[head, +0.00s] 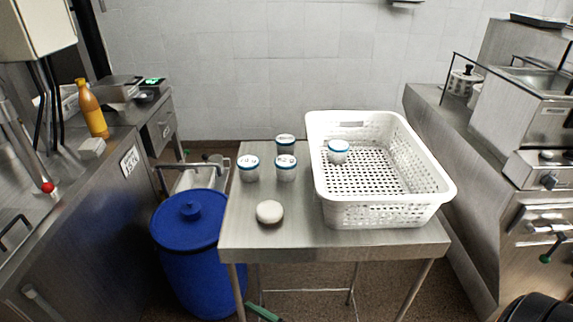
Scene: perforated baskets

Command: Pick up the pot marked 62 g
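Several small white pots with blue-rimmed lids show in the head view. Two stand side by side on the steel table: a left pot (248,170) and a right pot (286,170). A third pot (285,146) stands just behind the right one. Another pot (338,152) is inside the white perforated basket (385,217), near its back left corner. The lids carry dark markings too small to read, so I cannot tell which is marked 62 g. Neither of my grippers is in view.
A round whitish object (269,211) lies near the front left of the steel table (290,240). The basket fills the table's right side. A blue lidded barrel (190,250) stands left of the table. Counters flank both sides. Table space around the pots is mostly clear.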

